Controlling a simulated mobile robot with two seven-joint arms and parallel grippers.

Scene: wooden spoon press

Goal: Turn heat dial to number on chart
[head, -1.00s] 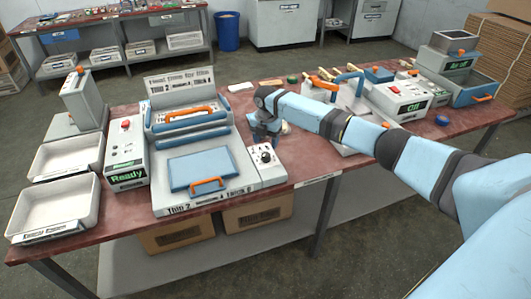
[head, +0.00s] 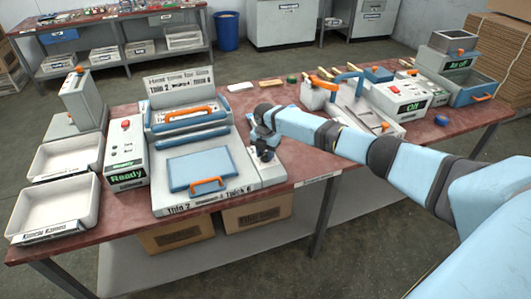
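The press (head: 200,140) stands on the red table with a blue plate (head: 201,168) and orange handles. The chart (head: 179,84) is the upright panel at its back; its small print is hard to read. The heat dial sits on the white control box (head: 272,175) at the press's right side. My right gripper (head: 264,150) points down over that box and covers most of the dial; the dark fingers and dark dial blend, so I cannot tell whether they touch or whether the fingers are closed. My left gripper is not in view.
A white unit with a green "Ready" display (head: 127,176) stands left of the press, with two white trays (head: 55,207) beyond it. Another machine with a green display (head: 410,107) stands at the right. Some red tabletop (head: 301,160) right of the control box is clear.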

